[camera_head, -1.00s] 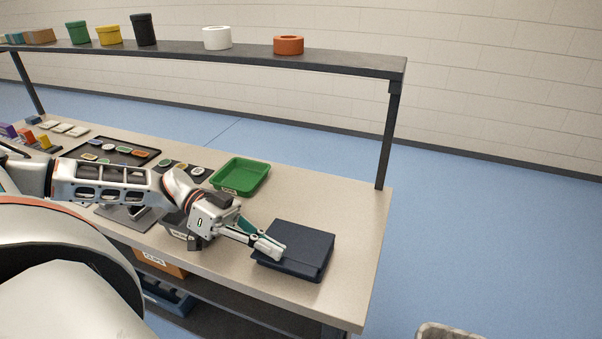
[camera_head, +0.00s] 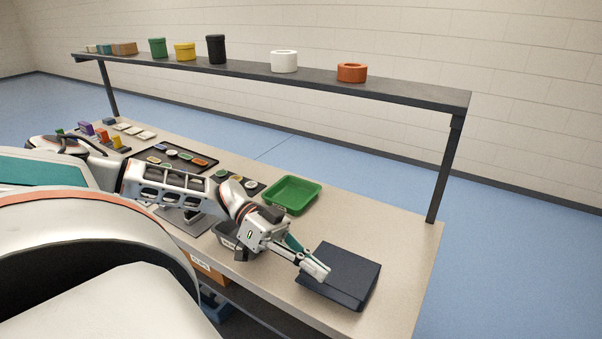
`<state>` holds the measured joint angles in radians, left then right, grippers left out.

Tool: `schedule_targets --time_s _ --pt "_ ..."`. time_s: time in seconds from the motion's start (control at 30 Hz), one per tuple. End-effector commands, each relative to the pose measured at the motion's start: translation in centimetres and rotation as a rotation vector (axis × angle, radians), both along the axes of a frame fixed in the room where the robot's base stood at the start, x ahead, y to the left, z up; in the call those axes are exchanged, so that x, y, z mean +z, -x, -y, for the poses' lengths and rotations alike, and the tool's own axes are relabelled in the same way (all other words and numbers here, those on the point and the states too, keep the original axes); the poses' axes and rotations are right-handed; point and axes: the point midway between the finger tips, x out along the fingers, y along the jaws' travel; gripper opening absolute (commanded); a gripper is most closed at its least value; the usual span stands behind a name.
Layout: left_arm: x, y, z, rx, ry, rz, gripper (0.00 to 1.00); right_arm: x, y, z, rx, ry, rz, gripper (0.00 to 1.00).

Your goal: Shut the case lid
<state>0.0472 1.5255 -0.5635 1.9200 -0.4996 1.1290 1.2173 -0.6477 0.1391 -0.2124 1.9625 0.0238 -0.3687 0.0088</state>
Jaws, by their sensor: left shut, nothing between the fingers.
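The dark navy case (camera_head: 350,270) sits near the front right corner of the workbench. Its lid lies down flat over the base; I cannot tell whether a thin gap is left at the front edge. My left gripper (camera_head: 318,271) is shut and empty. Its fingertips are at the left side of the case, over the lid's edge, and appear to touch it. The fingers hide a small part of that edge. My right gripper is not in view.
A green tray (camera_head: 291,194) stands behind my left wrist. A dark tray with several badges (camera_head: 176,157) is farther left. A grey bin (camera_head: 228,237) is beside my wrist. A raised shelf (camera_head: 400,91) with several tubs runs along the back. Bench right of the case is clear.

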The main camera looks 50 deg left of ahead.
Motion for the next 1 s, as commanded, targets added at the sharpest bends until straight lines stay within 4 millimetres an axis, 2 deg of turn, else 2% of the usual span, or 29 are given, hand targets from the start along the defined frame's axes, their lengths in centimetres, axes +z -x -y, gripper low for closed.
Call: schedule_targets --time_s 0.03,0.17,0.23,0.4,0.6,0.8,1.0 --pt "1.3 0.0 -0.2 0.001 -0.001 0.003 0.0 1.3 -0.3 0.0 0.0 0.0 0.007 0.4" --pt "3.4 0.0 -0.7 0.004 -0.001 0.003 0.0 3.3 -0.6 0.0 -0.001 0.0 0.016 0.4" --pt "3.0 0.3 -2.4 0.006 -0.009 -0.006 0.0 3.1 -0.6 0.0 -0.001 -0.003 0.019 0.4" --pt "3.8 1.2 -5.8 0.007 -0.006 -0.004 0.0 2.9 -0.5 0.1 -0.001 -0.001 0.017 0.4" --pt "4.6 1.9 -8.8 0.004 -0.003 -0.003 0.0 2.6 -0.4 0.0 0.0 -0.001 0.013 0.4" --pt "5.0 2.3 -10.0 0.003 0.0 0.0 0.0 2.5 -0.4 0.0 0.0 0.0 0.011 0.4" --pt "5.0 2.3 -10.1 0.003 0.0 0.001 0.0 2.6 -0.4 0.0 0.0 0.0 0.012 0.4"
